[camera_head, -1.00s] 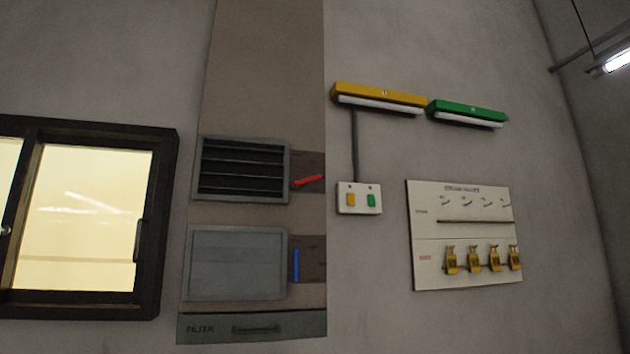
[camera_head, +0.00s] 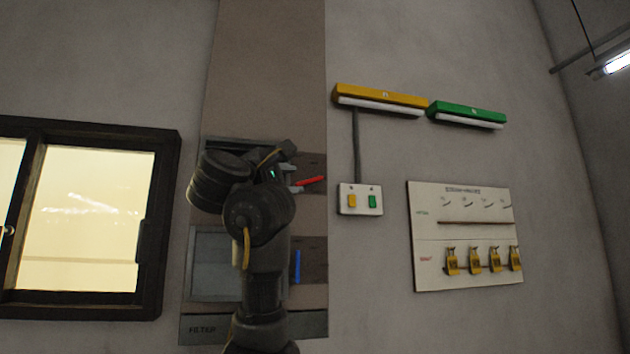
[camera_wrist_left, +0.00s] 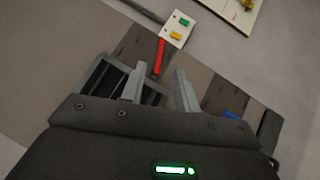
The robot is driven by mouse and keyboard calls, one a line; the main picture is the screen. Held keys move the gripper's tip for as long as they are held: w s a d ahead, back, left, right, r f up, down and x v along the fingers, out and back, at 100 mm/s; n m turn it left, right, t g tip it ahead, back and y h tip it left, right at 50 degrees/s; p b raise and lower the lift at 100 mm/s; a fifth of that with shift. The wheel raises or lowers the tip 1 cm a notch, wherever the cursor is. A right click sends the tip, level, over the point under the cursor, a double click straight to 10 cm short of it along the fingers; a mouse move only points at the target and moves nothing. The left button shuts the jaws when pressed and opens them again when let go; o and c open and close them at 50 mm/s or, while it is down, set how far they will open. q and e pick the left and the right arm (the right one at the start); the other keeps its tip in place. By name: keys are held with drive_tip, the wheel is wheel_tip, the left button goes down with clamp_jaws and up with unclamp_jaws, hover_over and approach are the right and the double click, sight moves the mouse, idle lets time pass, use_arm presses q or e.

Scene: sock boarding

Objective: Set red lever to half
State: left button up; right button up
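The red lever (camera_head: 311,181) sticks out to the right beside the upper louvred vent (camera_head: 225,142), tilted slightly up at its right end. My left gripper (camera_head: 295,178) is raised in front of the vent, its fingertips near the lever's left end. In the left wrist view the red lever (camera_wrist_left: 160,57) shows beyond and between the two fingers of my left gripper (camera_wrist_left: 158,80), closer to the left finger. The fingers are apart, with nothing seen held between them. Most of the upper vent is hidden behind my arm in the head view. My right gripper is not in view.
A blue lever (camera_head: 297,266) hangs upright beside the lower grey panel (camera_head: 208,262). A switch box (camera_head: 360,200) with yellow and green buttons is on the wall to the right. A white board (camera_head: 465,235) with yellow padlocks is farther right, and a dark-framed window (camera_head: 160,225) is at left.

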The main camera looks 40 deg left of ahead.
sight(313, 180)
use_arm(q)
drive_tip(key=shift+p+x, duration=4.2)
drive_tip(key=shift+x, duration=1.2)
drive_tip(key=shift+w+f, duration=0.1)
drive_tip(key=shift+c, duration=0.4)
